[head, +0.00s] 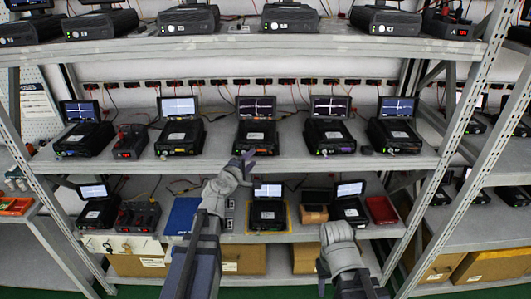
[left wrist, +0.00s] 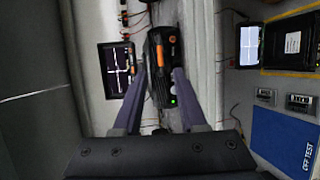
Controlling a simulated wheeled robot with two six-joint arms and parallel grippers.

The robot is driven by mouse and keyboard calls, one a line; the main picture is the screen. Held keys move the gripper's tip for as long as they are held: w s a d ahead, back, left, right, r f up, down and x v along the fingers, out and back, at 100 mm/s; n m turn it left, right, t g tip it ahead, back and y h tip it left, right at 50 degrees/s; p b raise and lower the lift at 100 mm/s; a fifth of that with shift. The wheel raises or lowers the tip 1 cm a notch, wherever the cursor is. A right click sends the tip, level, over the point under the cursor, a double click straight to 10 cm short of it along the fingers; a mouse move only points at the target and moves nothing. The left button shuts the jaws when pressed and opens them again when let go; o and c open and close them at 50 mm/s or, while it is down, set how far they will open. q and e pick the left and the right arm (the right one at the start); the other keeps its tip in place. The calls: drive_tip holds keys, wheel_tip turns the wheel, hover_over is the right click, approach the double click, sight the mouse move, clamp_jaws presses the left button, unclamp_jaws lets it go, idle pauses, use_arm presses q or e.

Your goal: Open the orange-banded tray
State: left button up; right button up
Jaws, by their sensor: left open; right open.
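The orange-banded unit (head: 257,139) is a black box with a raised screen showing a trace, in the middle of the centre shelf. In the left wrist view its dark body (left wrist: 162,50) shows orange marks and a green light, with its screen to the left. My left gripper (head: 243,158) is at the shelf's front edge, just in front of this unit, and partly covers its lower front. In the left wrist view my left gripper (left wrist: 160,78) is open, with a finger on each side of the unit; contact is unclear. My right gripper (head: 338,233) is lower right, its fingertips hard to make out.
Similar units with screens stand on both sides, one with a purple mark (head: 331,137). The shelf below holds a blue mat (head: 183,216), a unit on a yellow-edged mat (head: 267,213) and a red tray (head: 381,210).

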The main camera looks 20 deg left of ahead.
sight(261, 150)
use_arm(q)
drive_tip(key=b+x, duration=0.1)
drive_tip(key=x, duration=0.6)
drive_tip(key=shift+w+f, duration=0.1)
drive_tip(key=shift+w, duration=0.2)
drive_tip(key=shift+c, duration=0.3)
clamp_jaws()
idle(0.8)
